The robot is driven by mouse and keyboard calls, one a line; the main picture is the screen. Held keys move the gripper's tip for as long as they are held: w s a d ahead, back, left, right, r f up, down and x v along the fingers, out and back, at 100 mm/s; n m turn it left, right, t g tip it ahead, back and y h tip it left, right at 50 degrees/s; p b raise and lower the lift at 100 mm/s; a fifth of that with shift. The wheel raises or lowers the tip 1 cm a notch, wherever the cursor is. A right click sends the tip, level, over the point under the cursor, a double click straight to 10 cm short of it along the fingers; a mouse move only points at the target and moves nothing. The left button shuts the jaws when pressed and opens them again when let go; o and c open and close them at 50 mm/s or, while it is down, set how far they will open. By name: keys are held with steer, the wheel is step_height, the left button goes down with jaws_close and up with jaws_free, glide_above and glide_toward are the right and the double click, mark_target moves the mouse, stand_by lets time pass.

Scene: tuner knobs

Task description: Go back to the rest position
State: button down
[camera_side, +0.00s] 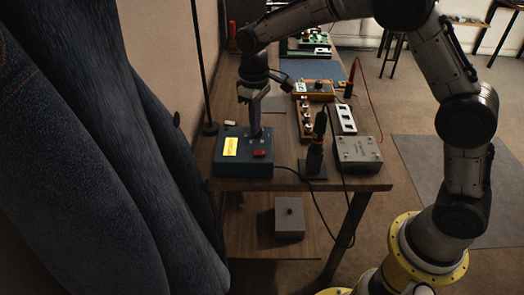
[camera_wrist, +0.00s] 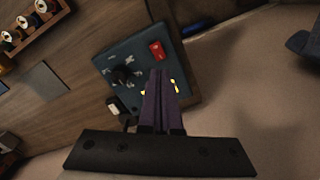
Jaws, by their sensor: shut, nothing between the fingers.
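My gripper (camera_side: 256,134) is shut and empty, with its purple fingers pointing down just above or at the top of the blue tuner box (camera_side: 228,168). I cannot tell whether the fingertips touch the box. In the wrist view the closed fingers (camera_wrist: 157,75) cover part of the tuner box (camera_wrist: 108,62). A black knob (camera_wrist: 122,74) and a red switch (camera_wrist: 157,50) show on its face. The red switch also shows in the side view (camera_side: 260,153), with a yellow label (camera_side: 230,146) to its left.
A soldering iron in a stand (camera_side: 315,155) and a grey metal box (camera_side: 358,152) are to the right on the wooden table (camera_side: 282,125). A black pole (camera_side: 203,70) stands at the left. Dark fabric (camera_side: 75,150) hangs in the left foreground.

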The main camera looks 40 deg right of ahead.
steer(key=s+d+r+m+t, duration=0.1)
steer(key=s+d+r+t, duration=0.15)
steer(key=s+r, duration=0.5)
steer(key=s+d+r+t, duration=0.2)
steer(key=s+d+r, duration=0.15)
steer(key=r, duration=0.65)
steer(key=s+f+m, duration=0.1)
steer(key=s+f, duration=0.2)
steer(key=s, duration=0.6)
steer(key=s+d+f+m+t, duration=0.1)
steer(key=s+f, duration=0.2)
steer(key=s, duration=0.7)
steer(key=shift+s, duration=0.15)
